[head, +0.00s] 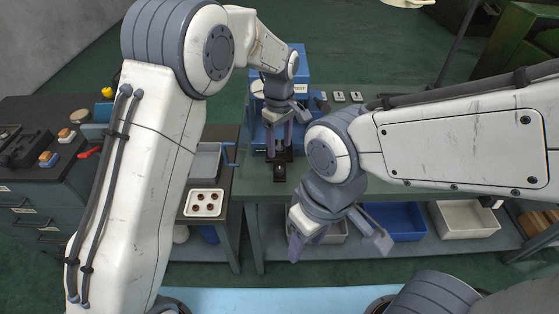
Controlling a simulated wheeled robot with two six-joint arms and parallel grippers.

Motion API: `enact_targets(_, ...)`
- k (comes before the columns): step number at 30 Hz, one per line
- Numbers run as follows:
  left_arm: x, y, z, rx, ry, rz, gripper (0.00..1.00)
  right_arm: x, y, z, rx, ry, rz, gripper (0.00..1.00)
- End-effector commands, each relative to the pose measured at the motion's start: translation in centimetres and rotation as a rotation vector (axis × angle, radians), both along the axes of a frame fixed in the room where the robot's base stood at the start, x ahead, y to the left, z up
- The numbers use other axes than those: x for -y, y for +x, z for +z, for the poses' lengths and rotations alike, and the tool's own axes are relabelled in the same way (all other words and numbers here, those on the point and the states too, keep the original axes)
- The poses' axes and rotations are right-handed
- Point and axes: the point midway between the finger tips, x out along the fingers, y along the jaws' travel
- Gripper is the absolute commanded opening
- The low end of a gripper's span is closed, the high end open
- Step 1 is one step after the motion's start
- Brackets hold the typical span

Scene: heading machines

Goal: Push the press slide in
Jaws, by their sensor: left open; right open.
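The blue press (302,68) stands on the bench at the upper middle of the head view. A dark slide (279,172) sticks out from its front base toward me. My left gripper (279,152) is open in front of the press, with its fingers pointing down close over the slide. I cannot tell whether they touch it. My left gripper and wrist hide part of the press front. My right gripper (339,250) is open and empty, lower in the view and nearer to me, in front of the bench.
A white tray (204,194) with several round parts lies left of the slide, near a grey bin (207,160). A blue bin (396,221) and a white bin (467,219) sit on the lower shelf. The bench top (250,185) around the slide looks clear.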

Motion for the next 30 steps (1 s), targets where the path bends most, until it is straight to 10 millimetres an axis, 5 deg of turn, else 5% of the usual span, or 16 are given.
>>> enact_targets(15,0.0,-0.2,-8.3,-0.002,0.001,-0.003,0.62,0.0,0.0,2.7,0.000,0.000,0.001,0.50)
enact_targets(27,0.0,-0.1,-9.3,0.000,0.000,-0.004,0.62,0.0,0.0,2.7,0.000,0.000,0.002,0.50)
enact_targets(30,0.0,-0.1,-9.3,0.000,0.000,-0.004,0.24,0.0,0.0,2.7,0.000,0.000,0.001,0.50)
